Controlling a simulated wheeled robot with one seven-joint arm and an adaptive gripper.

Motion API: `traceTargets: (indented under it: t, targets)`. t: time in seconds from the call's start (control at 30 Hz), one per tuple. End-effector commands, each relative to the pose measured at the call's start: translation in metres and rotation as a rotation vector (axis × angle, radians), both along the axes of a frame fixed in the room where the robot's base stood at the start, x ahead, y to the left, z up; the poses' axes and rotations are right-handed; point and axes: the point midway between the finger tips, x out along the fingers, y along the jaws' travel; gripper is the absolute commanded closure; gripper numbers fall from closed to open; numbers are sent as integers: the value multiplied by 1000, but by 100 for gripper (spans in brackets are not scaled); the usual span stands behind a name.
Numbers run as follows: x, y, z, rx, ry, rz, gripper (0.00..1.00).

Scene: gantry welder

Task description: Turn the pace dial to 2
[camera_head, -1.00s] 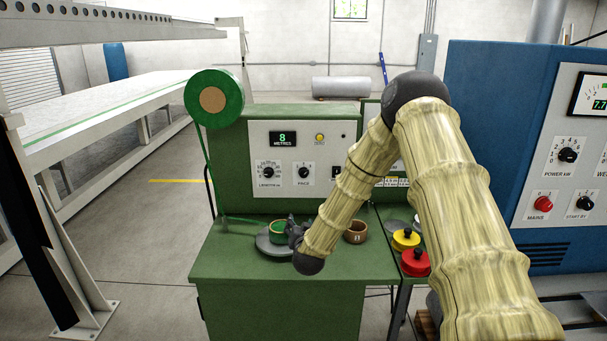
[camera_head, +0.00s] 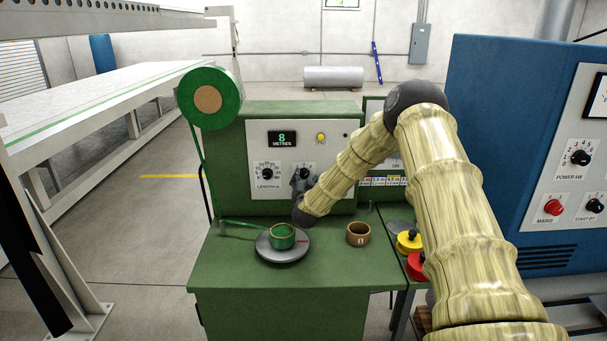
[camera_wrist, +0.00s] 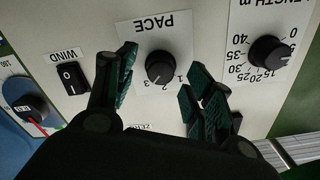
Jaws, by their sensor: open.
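The pace dial (camera_wrist: 160,67) is a round black knob on a white plate, upside down in the wrist view. Small numbers stand beside it; I cannot tell surely which one its pointer meets. My gripper (camera_wrist: 158,88) is open, with one dark green-padded finger on each side of the dial and visible gaps between. In the head view my gripper (camera_head: 302,182) is at the green machine's panel and covers most of the pace dial.
The length dial (camera_head: 267,174) is left of the pace dial. The wind switch (camera_wrist: 71,77) is close by. A display (camera_head: 282,139) reads 8 metres. Below are a grey turntable (camera_head: 268,254) with a green roll (camera_head: 283,240) and a brown roll (camera_head: 358,236).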

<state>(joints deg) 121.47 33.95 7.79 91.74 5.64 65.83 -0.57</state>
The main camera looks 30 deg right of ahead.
Motion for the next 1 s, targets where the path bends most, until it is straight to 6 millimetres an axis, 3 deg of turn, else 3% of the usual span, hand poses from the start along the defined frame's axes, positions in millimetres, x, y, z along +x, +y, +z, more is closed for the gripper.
traceTargets:
  t: [0.3,0.67,0.9,1.0]
  targets:
    - [24,-12,1,0,-1,2,47]
    - [27,-14,0,1,-1,2,47]
    - [27,-14,0,1,-1,2,89]
    - [27,-14,0,1,-1,2,93]
